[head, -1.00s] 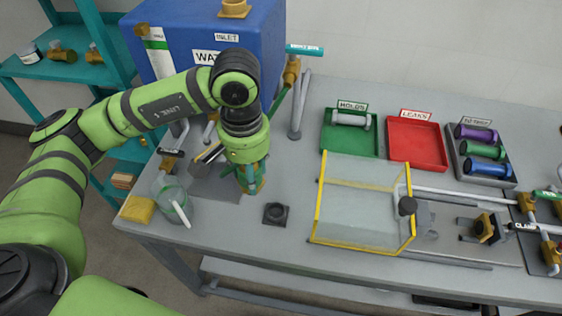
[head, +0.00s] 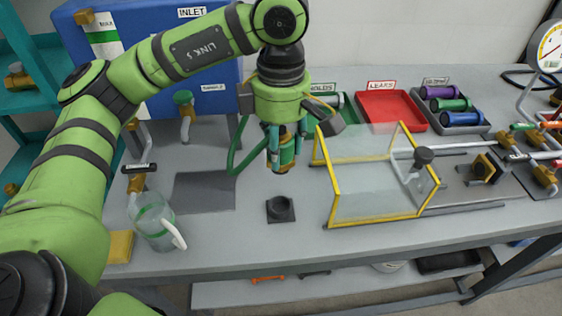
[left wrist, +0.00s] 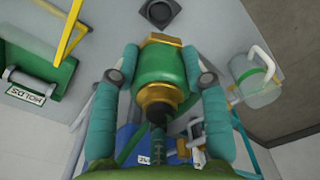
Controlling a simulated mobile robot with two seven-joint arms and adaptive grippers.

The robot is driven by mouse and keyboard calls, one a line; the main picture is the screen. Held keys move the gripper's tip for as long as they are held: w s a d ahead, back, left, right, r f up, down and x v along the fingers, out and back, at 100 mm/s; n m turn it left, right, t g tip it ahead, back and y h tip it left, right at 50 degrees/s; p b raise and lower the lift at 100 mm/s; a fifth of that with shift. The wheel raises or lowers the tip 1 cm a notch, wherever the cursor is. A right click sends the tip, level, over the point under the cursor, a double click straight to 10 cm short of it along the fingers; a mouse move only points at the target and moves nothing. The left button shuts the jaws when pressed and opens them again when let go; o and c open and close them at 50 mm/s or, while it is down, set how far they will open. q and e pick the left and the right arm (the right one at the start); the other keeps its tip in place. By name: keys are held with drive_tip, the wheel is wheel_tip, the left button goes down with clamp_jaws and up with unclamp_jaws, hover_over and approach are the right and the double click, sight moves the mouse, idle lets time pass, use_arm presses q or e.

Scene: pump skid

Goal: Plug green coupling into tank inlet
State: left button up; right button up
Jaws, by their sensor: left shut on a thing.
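The green coupling (head: 287,152) has a green body with brass-coloured ends and points downward. My left gripper (head: 284,160) is shut on it, one finger on each side; the left wrist view shows the green coupling (left wrist: 160,65) between both fingers. It is held above the bench, just behind the black square socket block (head: 280,208) in the picture, apart from it. A green hose (head: 237,148) hangs to the left of the gripper. The blue tank (head: 228,80) carries the INLET label (head: 191,12); the inlet itself is out of the head view. My right gripper is not in view.
A yellow-framed clear guard (head: 375,185) stands right of the gripper. A glass jug (head: 155,222) and yellow sponge (head: 120,246) are at the front left. Red tray (head: 391,110) and grey coupling rack (head: 475,128) lie behind.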

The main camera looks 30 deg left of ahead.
use_arm(q)
drive_tip(key=shift+f+n+b, duration=0.25)
drive_tip(key=shift+n+b, duration=0.25)
drive_tip(key=shift+n, duration=0.7)
drive_tip(key=n, duration=0.1)
drive_tip(key=n+b, duration=0.1)
drive_tip(key=n, duration=0.1)
drive_tip(key=shift+r, duration=0.25)
drive_tip(key=shift+r+n, duration=0.1)
drive_tip(key=shift+n, duration=0.3)
drive_tip(key=shift+r, duration=0.55)
drive_tip(key=a+r+p, duration=0.3)
drive_tip(key=r+p, duration=0.6)
drive_tip(key=r, duration=0.2)
drive_tip(key=a+r+p, duration=0.3)
drive_tip(key=r+p, duration=0.6)
drive_tip(key=r, duration=0.2)
drive_tip(key=a+r+p, duration=0.3)
drive_tip(key=r+p, duration=0.6)
drive_tip(key=r, duration=0.1)
drive_tip(key=w+a, duration=1.4)
drive_tip(key=a, duration=0.1)
drive_tip(key=shift+a+r, duration=0.25)
drive_tip(key=shift+r, duration=0.05)
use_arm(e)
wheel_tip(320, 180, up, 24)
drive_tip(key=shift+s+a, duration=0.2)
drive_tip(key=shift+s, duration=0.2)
